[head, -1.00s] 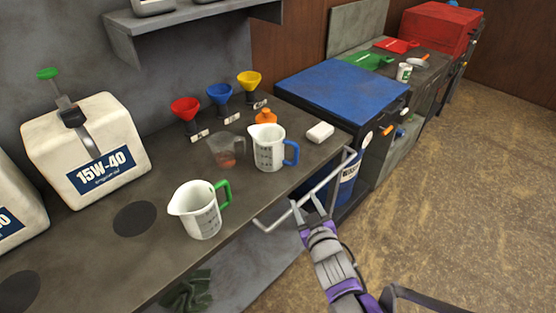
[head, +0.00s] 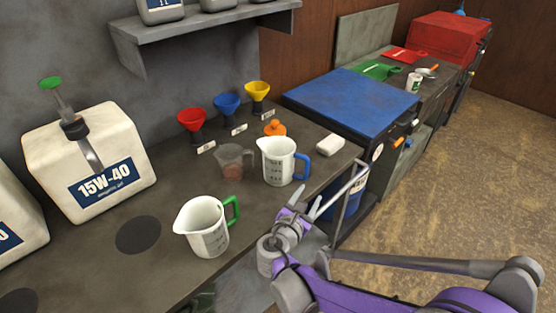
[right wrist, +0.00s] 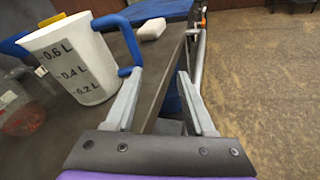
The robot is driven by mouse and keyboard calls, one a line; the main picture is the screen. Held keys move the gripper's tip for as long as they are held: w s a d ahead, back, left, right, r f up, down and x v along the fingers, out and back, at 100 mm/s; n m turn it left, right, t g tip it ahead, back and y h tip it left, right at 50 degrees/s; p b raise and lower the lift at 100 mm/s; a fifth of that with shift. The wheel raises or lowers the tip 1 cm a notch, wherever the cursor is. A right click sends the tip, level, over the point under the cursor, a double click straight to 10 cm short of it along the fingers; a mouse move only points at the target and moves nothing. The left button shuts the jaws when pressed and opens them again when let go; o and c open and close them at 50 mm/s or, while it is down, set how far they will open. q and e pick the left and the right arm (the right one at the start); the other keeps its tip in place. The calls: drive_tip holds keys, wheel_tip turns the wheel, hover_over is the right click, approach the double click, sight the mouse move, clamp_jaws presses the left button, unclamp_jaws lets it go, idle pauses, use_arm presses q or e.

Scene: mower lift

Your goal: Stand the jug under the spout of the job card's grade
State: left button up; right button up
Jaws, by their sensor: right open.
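A white jug with a green handle (head: 205,230) stands on the bench at front. A white jug with a blue handle (head: 277,163) stands behind it to the right, and also shows at left in the right wrist view (right wrist: 75,65). A white container marked 15W-40 (head: 95,160) has a green-knobbed pump whose metal spout (head: 92,158) points down its front. A second container (head: 15,225) is cut off at left. My left gripper is out of view. No job card is readable.
A clear jug with reddish contents (head: 231,165) stands beside the blue-handled jug. Red (head: 192,120), blue (head: 227,105) and yellow (head: 257,92) funnels line the wall. A dark disc (head: 138,235) lies before the 15W-40 container. A rail (head: 350,190) runs along the bench edge.

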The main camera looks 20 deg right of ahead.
sight(306, 171)
drive_tip(key=w+n, duration=0.1)
drive_tip(key=w+a+r+n+t, duration=0.1)
drive_tip(key=w+n+t+h, duration=0.1)
drive_tip(key=n, duration=0.1)
drive_tip(key=shift+w+a+r, duration=0.1)
drive_tip(key=shift+a+r, duration=0.1)
drive_tip(key=shift+r, duration=0.1)
drive_tip(key=x, duration=0.4)
drive_tip(key=shift+w+d, duration=0.15)
drive_tip(key=shift+d, duration=0.1)
drive_tip(key=shift+x, duration=2.95)
clamp_jaws()
